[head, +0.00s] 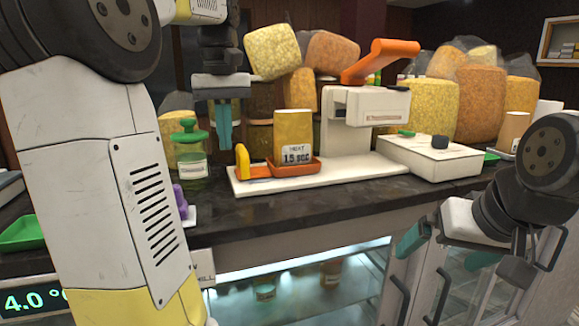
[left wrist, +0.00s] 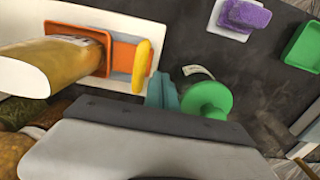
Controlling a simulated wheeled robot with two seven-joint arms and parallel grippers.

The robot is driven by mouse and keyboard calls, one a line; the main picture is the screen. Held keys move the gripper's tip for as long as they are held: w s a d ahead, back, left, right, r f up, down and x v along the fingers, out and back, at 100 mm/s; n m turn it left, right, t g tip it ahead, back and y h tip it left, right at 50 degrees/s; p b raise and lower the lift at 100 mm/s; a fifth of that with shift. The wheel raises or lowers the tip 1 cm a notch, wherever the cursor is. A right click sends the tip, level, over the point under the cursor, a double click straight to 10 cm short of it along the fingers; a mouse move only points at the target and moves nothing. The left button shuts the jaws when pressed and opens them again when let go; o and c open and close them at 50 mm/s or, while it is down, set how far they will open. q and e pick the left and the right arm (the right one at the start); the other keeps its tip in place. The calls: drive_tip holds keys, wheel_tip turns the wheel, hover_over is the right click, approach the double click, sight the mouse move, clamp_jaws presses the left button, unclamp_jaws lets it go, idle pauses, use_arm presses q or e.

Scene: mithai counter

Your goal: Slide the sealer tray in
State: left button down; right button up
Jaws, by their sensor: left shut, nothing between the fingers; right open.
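The sealer (head: 345,120) is a white machine with an orange lever (head: 380,58), standing on a long white base (head: 330,178). An orange sealer tray (head: 308,168) with a yellow handle (head: 242,162) at its left end lies on the base. A yellow packet (head: 293,135) with a printed label stands in the tray. The tray (left wrist: 118,62) and handle (left wrist: 142,66) also show in the left wrist view. My left gripper (head: 224,130) is shut and empty, pointing down just left of and above the handle. My right gripper (head: 440,250) is open and empty, low at the right in front of the counter.
A jar with a green lid (head: 190,148) stands close to my left gripper, left of the base. A white box (head: 430,155) adjoins the sealer on the right. Large filled bags (head: 430,105) crowd the back. A green tray (head: 22,232) lies far left. The counter front strip (head: 330,205) is clear.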

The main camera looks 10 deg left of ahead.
sight(299, 145)
use_arm(q)
drive_tip(key=shift+f, duration=1.9)
drive_tip(key=shift+w+d, duration=1.7)
drive_tip(key=shift+d, duration=1.1)
drive_tip(key=shift+w+d, duration=1.75)
drive_tip(key=shift+d, duration=1.05)
drive_tip(key=shift+w+d, duration=1.7)
drive_tip(key=shift+d, duration=1.1)
drive_tip(key=shift+s+a+r, duration=0.1)
drive_tip(key=shift+s+a, duration=0.3)
drive_tip(key=shift+a, duration=0.3)
drive_tip(key=shift+s+a, duration=0.4)
drive_tip(key=shift+a, duration=0.25)
drive_tip(key=shift+r, duration=4.45)
